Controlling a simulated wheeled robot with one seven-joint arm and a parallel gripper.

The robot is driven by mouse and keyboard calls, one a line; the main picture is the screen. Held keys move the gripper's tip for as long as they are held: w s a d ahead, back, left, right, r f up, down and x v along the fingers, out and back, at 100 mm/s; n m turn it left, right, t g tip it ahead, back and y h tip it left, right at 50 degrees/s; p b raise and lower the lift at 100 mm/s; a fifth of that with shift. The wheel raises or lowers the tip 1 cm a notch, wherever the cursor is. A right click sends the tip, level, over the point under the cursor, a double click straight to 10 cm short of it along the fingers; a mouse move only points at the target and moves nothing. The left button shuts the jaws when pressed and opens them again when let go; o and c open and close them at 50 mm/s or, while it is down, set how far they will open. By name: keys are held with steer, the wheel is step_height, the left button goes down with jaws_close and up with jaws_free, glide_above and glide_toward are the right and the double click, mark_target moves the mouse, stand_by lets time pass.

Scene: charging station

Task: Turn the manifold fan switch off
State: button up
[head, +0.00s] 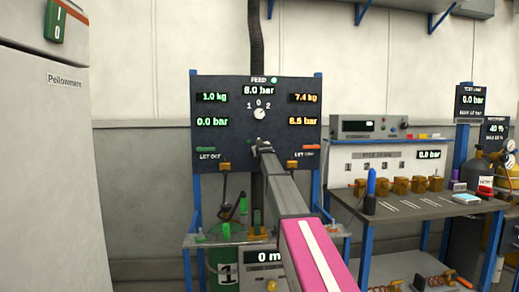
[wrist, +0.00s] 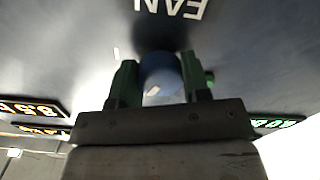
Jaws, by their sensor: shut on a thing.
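The fan switch is a round blue knob (wrist: 160,74) in the wrist view, below an upside-down "FAN" label (wrist: 172,8) on the dark panel. My gripper (wrist: 160,82) has its green fingers on both sides of the knob and is shut on it. In the head view my gripper (head: 262,148) reaches the lower middle of the dark manifold panel (head: 225,165). It hides the knob and its label there. I cannot tell the knob's set position.
A white selector dial (head: 259,113) marked 1, 0, 2 sits above my gripper. Brown fittings (head: 225,167) and hoses hang below the panel. A workbench (head: 420,204) with a blue-handled tool stands at the right. A grey cabinet (head: 50,160) stands at the left.

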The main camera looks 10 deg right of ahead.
steer(key=n, duration=0.5)
stand_by(0.8)
steer(key=o, duration=0.9)
steer(key=shift+o, duration=0.2)
steer(key=s, duration=1.1)
